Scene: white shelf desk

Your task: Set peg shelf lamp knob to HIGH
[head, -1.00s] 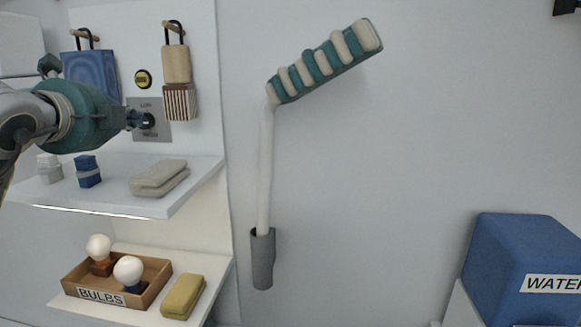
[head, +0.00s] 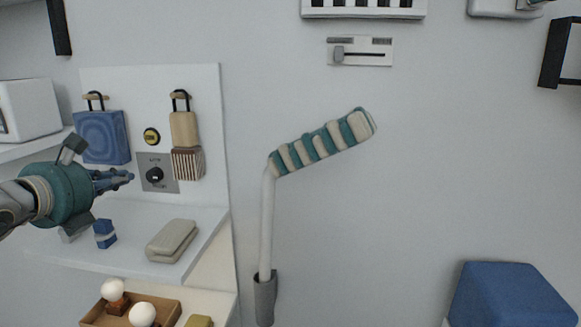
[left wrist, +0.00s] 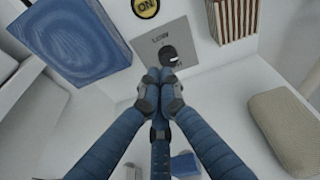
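The black lamp knob (head: 154,174) sits on a grey plate (head: 170,185) on the upright white panel. The left wrist view shows the knob (left wrist: 170,55) on its plate (left wrist: 185,38), with "LOW" printed above it. A pale mark shows on the knob's lower side there; the plate's lower lettering is partly hidden by my fingers. My left gripper (head: 131,176) is left of the knob, with a small gap between. In the left wrist view its blue fingers (left wrist: 161,76) meet at the tips, just below the knob, holding nothing visible. My right gripper is not in view.
A round yellow ON button (head: 152,136) is above the plate. A beige case (head: 172,240) and blue block (head: 105,234) lie on the shelf below. A striped lamp (head: 320,145) stands right.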

